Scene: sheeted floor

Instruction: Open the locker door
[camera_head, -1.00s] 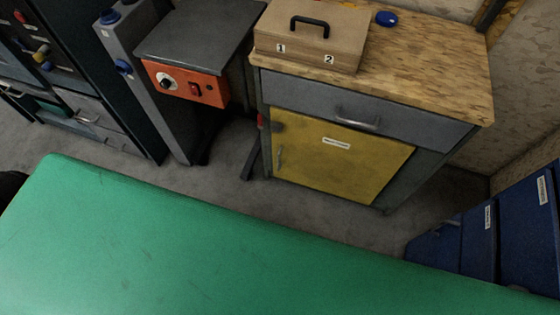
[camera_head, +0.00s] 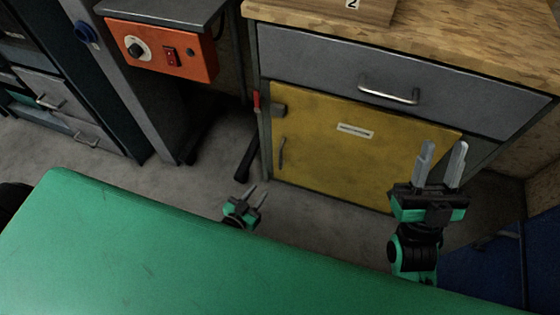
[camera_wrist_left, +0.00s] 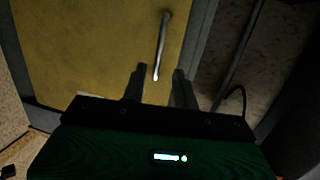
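The yellow locker door (camera_head: 350,165) is shut in the grey cabinet, below a grey drawer. Its slim upright handle (camera_head: 282,152) is near the door's left edge. My left gripper (camera_head: 257,192) is open and empty, in front of the cabinet, below and left of the handle in the picture. In the left wrist view the handle (camera_wrist_left: 162,45) stands on the yellow door (camera_wrist_left: 90,45), just beyond my two spread fingers (camera_wrist_left: 158,78), with no visible contact. My right gripper (camera_head: 443,152) is open and empty in front of the door's right part.
The grey drawer (camera_head: 400,75) has its own bar handle, under a wooden top (camera_head: 450,30). An orange control box (camera_head: 160,48) on a grey stand is to the left. Grey floor shows in front of the cabinet.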

